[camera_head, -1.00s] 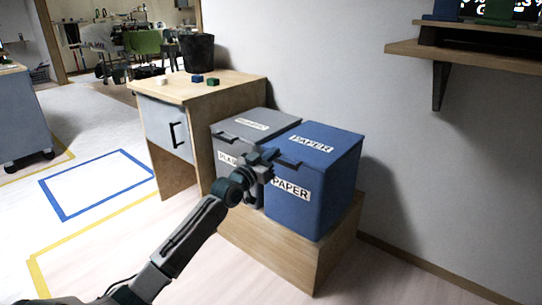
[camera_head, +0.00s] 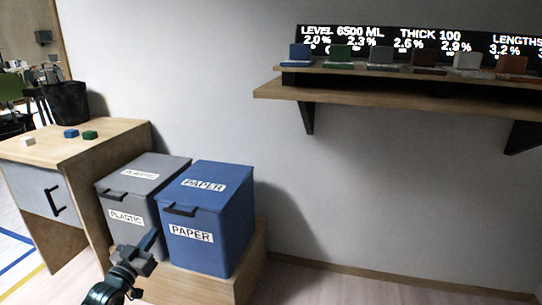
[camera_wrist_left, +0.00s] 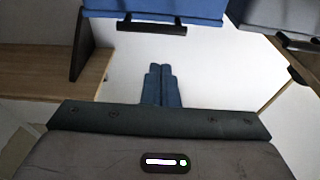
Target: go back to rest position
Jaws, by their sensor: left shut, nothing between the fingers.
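My left gripper (camera_head: 148,243) is low in the head view, in front of the grey plastic bin (camera_head: 125,201) and the blue paper bin (camera_head: 208,215). Its blue fingers are shut together with nothing between them, as the left wrist view (camera_wrist_left: 162,86) shows. In the wrist view the blue bin's edge and dark handle (camera_wrist_left: 152,28) are at the top, apart from the fingertips. Both bin lids are closed. My right gripper is not in view.
The bins stand on a low wooden stand (camera_head: 245,270). A wooden desk (camera_head: 75,148) with small blocks and a black basket (camera_head: 67,102) is at left. A wall shelf (camera_head: 400,92) holding several coloured items is at right. Floor right of the stand looks clear.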

